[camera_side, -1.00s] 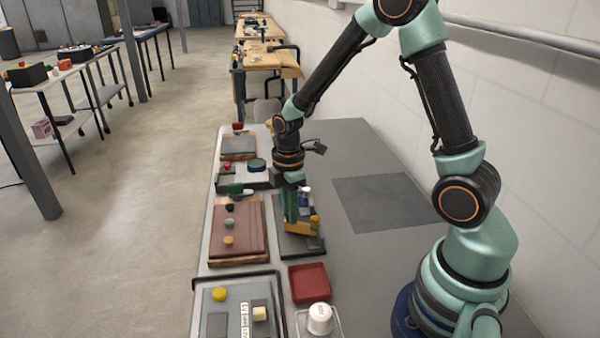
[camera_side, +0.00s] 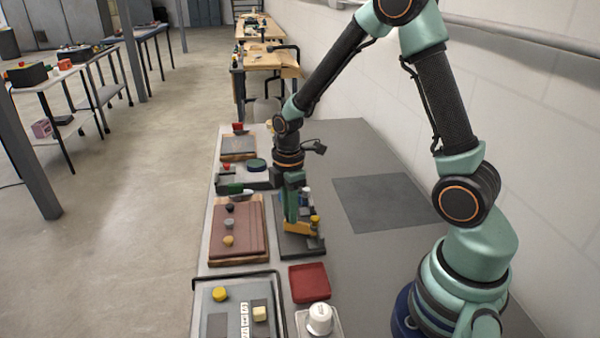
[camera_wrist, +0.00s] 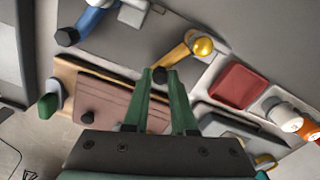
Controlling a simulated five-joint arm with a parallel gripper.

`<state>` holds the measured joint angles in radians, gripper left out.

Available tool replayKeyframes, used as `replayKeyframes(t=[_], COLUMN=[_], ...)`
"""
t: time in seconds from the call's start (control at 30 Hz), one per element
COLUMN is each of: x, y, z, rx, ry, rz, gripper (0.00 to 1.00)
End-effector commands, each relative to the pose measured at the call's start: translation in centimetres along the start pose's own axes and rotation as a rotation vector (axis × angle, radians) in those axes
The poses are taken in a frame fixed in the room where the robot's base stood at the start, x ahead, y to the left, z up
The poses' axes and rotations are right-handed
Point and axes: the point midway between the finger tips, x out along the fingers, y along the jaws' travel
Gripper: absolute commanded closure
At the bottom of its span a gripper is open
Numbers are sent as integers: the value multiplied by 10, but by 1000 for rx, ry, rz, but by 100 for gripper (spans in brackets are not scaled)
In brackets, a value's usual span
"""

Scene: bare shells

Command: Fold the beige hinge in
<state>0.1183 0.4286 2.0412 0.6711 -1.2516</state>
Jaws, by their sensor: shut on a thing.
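The beige hinge shows in the side view (camera_side: 297,228) as a short yellow-beige arm, low on a dark grey plate (camera_side: 300,246). In the wrist view the beige hinge (camera_wrist: 179,54) runs from a gold round joint down to a black knob (camera_wrist: 160,75). My gripper (camera_wrist: 160,77) points down at the hinge's free end, with its green fingers on either side of the knob. It is shut on the beige hinge; the side view (camera_side: 291,222) shows the fingertips at the hinge, partly hiding its end.
A blue hinge (camera_wrist: 86,22) with a black knob is on the same plate. A reddish-brown board with knobs (camera_side: 238,243) lies to the left. A red tray (camera_side: 309,283) and white cup (camera_side: 320,318) stand nearer the camera.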

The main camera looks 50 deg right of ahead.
Motion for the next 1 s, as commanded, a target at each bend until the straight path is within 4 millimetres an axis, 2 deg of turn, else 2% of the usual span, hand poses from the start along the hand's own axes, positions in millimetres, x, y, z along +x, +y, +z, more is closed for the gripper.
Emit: replayKeyframes(t=[0.27,1.0], x=[-1,-1], y=[3,16], z=[5,32], rx=[83,603], ry=[-1,-1], rz=[-4,-2], gripper=[100,100])
